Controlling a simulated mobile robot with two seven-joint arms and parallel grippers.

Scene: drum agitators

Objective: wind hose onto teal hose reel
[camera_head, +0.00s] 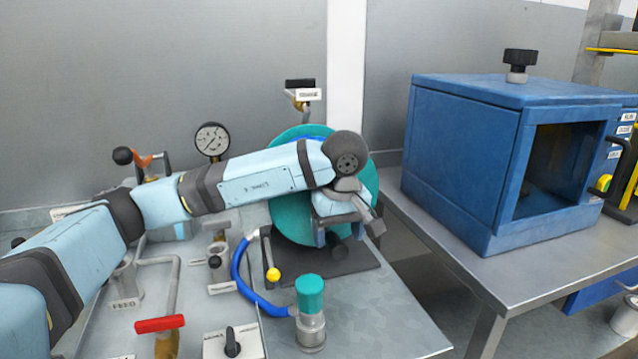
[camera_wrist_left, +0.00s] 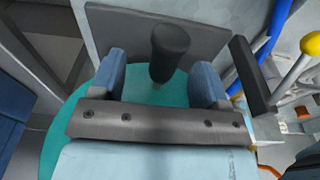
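The teal hose reel (camera_head: 290,205) stands on a dark base plate (camera_head: 300,265) on the bench, partly hidden by my left arm. The blue hose (camera_head: 246,286) curves across the bench from beside the reel to a metal fitting with a teal cap (camera_head: 311,297). My left gripper (camera_head: 347,233) is in front of the reel's face. In the left wrist view its two fingers (camera_wrist_left: 160,72) are apart, with the reel's black crank knob (camera_wrist_left: 170,50) between them and visible gaps on both sides. My right gripper is not in view.
A yellow-knobbed lever (camera_head: 272,274) stands just left of the reel. A blue cabinet (camera_head: 460,165) stands on a separate table at right.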

